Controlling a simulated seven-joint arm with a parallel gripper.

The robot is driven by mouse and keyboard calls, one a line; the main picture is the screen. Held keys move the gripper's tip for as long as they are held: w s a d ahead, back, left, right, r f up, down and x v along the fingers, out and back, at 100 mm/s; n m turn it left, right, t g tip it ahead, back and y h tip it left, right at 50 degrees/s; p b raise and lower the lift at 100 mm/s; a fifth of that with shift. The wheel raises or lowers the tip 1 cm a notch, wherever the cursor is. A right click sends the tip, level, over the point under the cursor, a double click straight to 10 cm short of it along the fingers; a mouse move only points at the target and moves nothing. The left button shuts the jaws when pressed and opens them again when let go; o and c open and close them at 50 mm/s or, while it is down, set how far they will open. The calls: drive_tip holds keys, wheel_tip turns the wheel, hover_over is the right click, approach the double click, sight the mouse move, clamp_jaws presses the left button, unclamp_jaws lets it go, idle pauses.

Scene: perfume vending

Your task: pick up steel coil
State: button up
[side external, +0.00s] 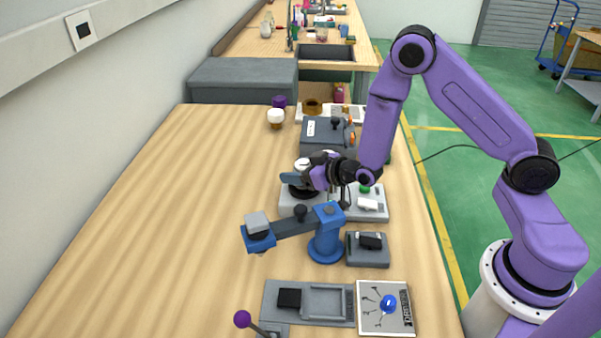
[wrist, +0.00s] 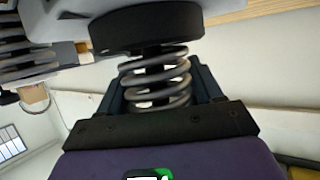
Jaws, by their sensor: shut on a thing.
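The steel coil (wrist: 158,82) is a grey metal spring in the wrist view, between the dark fingers of my gripper (wrist: 163,90). My gripper is shut on it. A thick black disc (wrist: 146,28) sits against the coil's end in that view; I cannot tell whether they are joined. In the side external view my gripper (side external: 294,180) is over the grey device in the middle of the bench, and the coil is too small or hidden there.
A second coil (wrist: 14,48) shows at the wrist view's left edge. A blue jointed stand (side external: 326,235) is close in front of my gripper. A grey box-shaped device (side external: 322,140) stands behind it. The wooden bench (side external: 170,220) is clear to the left.

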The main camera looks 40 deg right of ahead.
wheel_tip(320, 180, up, 9)
drive_tip(key=shift+r, duration=0.2)
drive_tip(key=s+d+f+m+h, duration=0.3)
drive_tip(key=s+d, duration=0.3)
drive_tip(key=d, duration=0.1)
drive_tip(key=w+r+m+g+h, duration=0.3)
drive_tip(key=w+m+g+h, duration=0.15)
drive_tip(key=m+h, duration=0.6)
drive_tip(key=shift+n, duration=0.35)
drive_tip(key=w+f, duration=0.3)
drive_tip(key=w, duration=0.1)
drive_tip(key=w+f, duration=0.3)
drive_tip(key=w, duration=0.2)
drive_tip(key=w+a+f, duration=0.1)
drive_tip(key=w+f, duration=0.2)
drive_tip(key=w, duration=0.1)
drive_tip(key=shift+w+f, duration=0.3)
drive_tip(key=shift+f, duration=0.05)
drive_tip(key=shift+w+f+h, duration=0.2)
drive_tip(key=shift+f+h, duration=0.05)
drive_tip(key=shift+f, duration=1.5)
